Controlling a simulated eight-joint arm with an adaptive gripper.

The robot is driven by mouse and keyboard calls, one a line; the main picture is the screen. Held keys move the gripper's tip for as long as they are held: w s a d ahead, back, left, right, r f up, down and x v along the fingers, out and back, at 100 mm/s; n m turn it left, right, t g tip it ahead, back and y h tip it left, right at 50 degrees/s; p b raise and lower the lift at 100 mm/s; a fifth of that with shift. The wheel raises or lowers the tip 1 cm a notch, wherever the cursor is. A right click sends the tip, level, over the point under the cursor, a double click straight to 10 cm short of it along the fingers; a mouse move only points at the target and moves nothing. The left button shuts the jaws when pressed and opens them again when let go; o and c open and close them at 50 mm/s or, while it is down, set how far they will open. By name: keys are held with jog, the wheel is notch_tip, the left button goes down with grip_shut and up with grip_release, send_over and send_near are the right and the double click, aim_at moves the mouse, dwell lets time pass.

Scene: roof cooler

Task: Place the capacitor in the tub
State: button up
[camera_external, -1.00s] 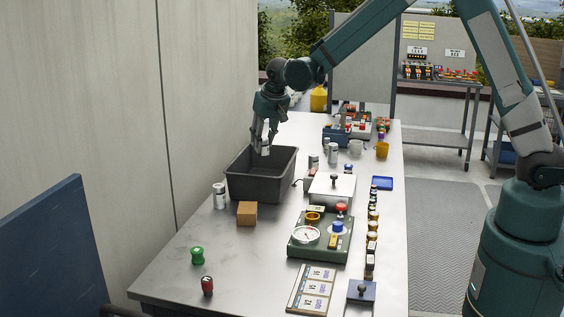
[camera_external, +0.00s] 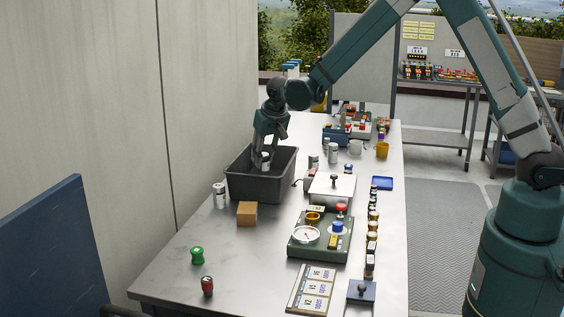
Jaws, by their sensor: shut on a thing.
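The tub (camera_external: 258,188) is a dark grey open bin at the left side of the metal table. My gripper (camera_external: 264,160) points down into the tub's opening, with its fingertips around rim height or just below. It is shut on a capacitor (camera_external: 265,158), a small whitish-silver cylinder held roughly upright between the fingers. The fingers hide part of it. I cannot tell whether it touches the tub's floor. Another silver can (camera_external: 219,196) stands on the table just left of the tub.
A cardboard box (camera_external: 247,213) stands in front of the tub. A green gauge panel (camera_external: 320,240), a white plate with a knob (camera_external: 332,187) and a row of small jars (camera_external: 372,226) are to the right. Silver cans (camera_external: 333,153) stand behind.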

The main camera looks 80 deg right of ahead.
aim_at(264, 166)
jog(key=shift+f, duration=0.2)
jog(key=shift+f, duration=1.85)
jog(key=shift+f, duration=0.2)
jog(key=o, duration=0.9)
jog(key=shift+o, duration=0.2)
jog(key=shift+r, duration=0.15)
jog(key=shift+r, duration=0.15)
jog(key=v, duration=1.2)
